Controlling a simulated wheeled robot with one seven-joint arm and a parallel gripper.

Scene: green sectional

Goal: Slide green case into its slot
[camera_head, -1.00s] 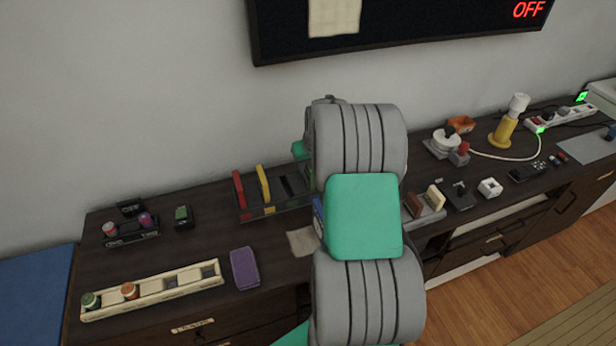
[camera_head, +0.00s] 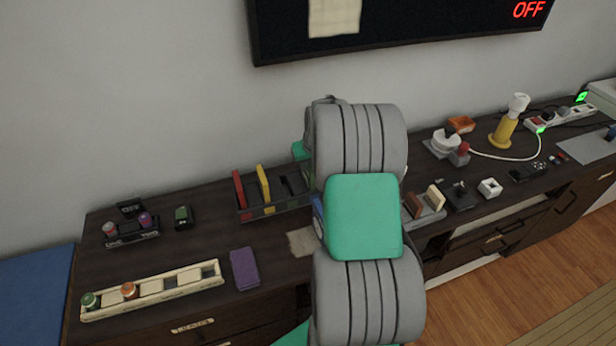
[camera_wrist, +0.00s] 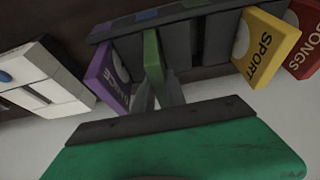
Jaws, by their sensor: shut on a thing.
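In the wrist view, the green case (camera_wrist: 152,58) shows edge-on between my gripper's fingers (camera_wrist: 157,94). My gripper is shut on it. The far end of the case reaches to the slotted rack (camera_wrist: 214,37), between grey dividers and a purple case (camera_wrist: 106,78). How deep it sits in a slot I cannot tell. A yellow case marked SPORT (camera_wrist: 265,47) and a red case (camera_wrist: 303,40) stand at the right of the rack. In the head view, the rack (camera_head: 270,211) shows beside my arm, which hides its right end and my gripper.
A purple flat object (camera_head: 244,268) lies on the dark counter in front of the rack. A long cream tray (camera_head: 196,283) with two jars is at front left. A grey holder (camera_head: 432,217) stands right of my arm. The wall is close behind the rack.

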